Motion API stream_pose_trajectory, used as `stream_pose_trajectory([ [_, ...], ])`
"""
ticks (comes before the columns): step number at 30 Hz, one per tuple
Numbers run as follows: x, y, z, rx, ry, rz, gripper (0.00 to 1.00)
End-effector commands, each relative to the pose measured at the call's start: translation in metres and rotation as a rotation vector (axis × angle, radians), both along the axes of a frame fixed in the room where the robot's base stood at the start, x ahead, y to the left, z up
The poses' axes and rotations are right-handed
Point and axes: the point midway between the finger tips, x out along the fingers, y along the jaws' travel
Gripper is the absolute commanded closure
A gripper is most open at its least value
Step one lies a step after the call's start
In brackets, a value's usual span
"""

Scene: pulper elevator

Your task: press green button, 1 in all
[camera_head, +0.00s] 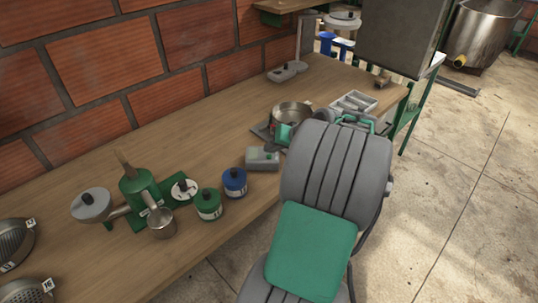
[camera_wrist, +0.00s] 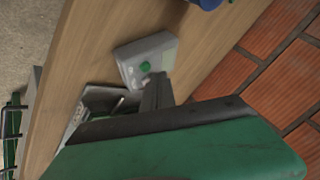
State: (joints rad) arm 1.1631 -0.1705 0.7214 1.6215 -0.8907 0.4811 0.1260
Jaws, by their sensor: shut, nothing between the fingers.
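The green button (camera_wrist: 145,66) is a small round knob on top of a pale grey box (camera_wrist: 132,58) in the wrist view. In the head view the grey box (camera_head: 261,163) sits near the front edge of the wooden bench. My gripper (camera_wrist: 157,77) is shut and empty, with its dark fingertips over the box just beside the button. In the head view my gripper (camera_head: 269,147) comes in from the right, just behind the box, and its tips partly cover the box's far side. I cannot tell whether the tips touch the box.
A blue jar (camera_head: 234,182) and a green jar (camera_head: 208,204) stand left of the box. A metal pot (camera_head: 291,114) stands behind my gripper, and a grey tray (camera_head: 353,103) lies at the right.

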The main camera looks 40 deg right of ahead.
Motion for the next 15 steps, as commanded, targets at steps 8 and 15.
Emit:
stream_pose_trajectory([
  [8,0.0,0.0,0.019,-0.001,-0.001,0.0,1.0],
  [15,0.0,0.0,0.043,-0.001,-0.001,0.0,1.0],
])
